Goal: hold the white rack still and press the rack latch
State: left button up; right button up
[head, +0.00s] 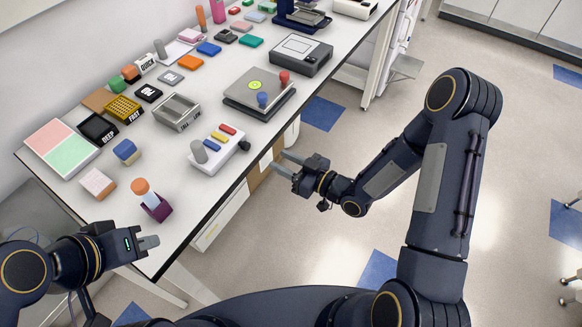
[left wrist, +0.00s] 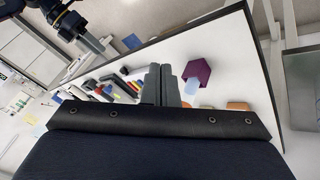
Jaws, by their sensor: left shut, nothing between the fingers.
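The white rack (head: 219,150) lies near the table's front edge, with red, yellow and blue strips, a grey cylinder and a dark knob (head: 244,146) at its right end. I cannot tell which part is the latch. In the left wrist view the rack's coloured strips show small, partly hidden beside the fingers. My left gripper (head: 149,243) is shut and empty over the table's near left corner, well apart from the rack; its closed fingers also show in the left wrist view (left wrist: 161,83). My right gripper (head: 284,165) is open and empty, off the table edge to the rack's right.
A purple holder (head: 157,208) with an orange-topped item stands between my left gripper and the rack. A grey plate device (head: 259,93) with red and blue knobs is behind the rack. Blocks and trays crowd the table's left; the floor at right is open.

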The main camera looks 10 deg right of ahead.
pick_arm(q)
jog(key=o, duration=0.7)
jog(key=shift+o, duration=1.4)
jog(key=shift+w+r, duration=0.15)
jog(key=shift+w, duration=0.1)
jog(key=shift+o, duration=0.9)
jog(key=w+n, duration=0.1)
jog(key=w+r+n+g, duration=0.1)
jog(key=w, duration=0.1)
jog(key=w+a+r+n, duration=0.1)
jog(key=w, duration=0.1)
jog(key=shift+w+r+n+g, duration=0.1)
jog(key=shift+n+g, duration=0.2)
jog(key=shift+n, duration=0.1)
jog(key=n+g+y, duration=0.4)
jog(key=n, duration=0.9)
send_over(196, 144)
notch_tip(196, 144, down, 4)
jog(key=shift+a+f, duration=0.15)
jog(key=shift+f, duration=0.2)
jog(key=shift+f+n, duration=0.3)
jog(key=shift+f, duration=3.55)
